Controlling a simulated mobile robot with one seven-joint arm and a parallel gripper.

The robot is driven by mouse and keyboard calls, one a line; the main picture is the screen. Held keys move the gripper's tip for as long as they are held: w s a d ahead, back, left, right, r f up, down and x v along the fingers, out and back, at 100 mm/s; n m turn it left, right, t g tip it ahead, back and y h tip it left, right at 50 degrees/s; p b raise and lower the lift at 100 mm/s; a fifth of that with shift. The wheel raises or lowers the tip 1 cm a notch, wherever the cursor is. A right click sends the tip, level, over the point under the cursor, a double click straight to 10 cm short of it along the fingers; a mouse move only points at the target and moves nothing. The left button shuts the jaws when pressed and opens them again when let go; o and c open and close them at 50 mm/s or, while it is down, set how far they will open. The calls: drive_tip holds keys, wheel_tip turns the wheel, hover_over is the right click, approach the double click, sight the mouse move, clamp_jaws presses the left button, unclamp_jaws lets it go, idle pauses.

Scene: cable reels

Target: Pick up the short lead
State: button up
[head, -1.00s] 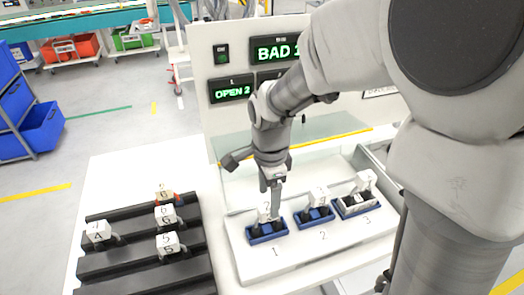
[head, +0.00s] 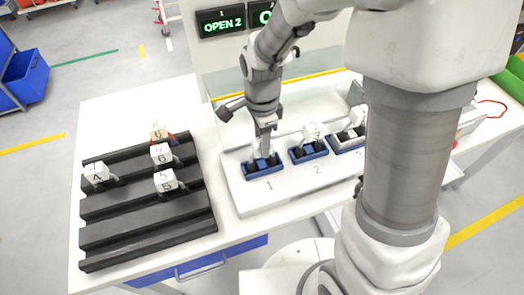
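White numbered blocks with dark or grey lead ends are in view; I cannot tell which is the short lead. One white block (head: 259,154) is in the blue holder (head: 263,172) at position 1, partly hidden by my gripper. My gripper (head: 265,146) points down at this block, and its fingers are too small to read. Another block (head: 311,131) stands in the blue holder at position 2 (head: 309,153). A third block (head: 357,116) is at position 3, partly behind my arm. Blocks marked 4 (head: 97,172), 5 (head: 165,181) and 6 (head: 161,153) sit on the black rack (head: 150,207).
A tan block (head: 158,133) with a red part is at the rack's back. The white table (head: 130,110) is clear behind the rack. A clear panel (head: 290,100) stands behind the holders. My arm covers the right side.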

clamp_jaws()
drive_tip(key=shift+r, duration=0.1)
wheel_tip(320, 180, up, 12)
drive_tip(key=p, duration=0.2)
idle(0.4)
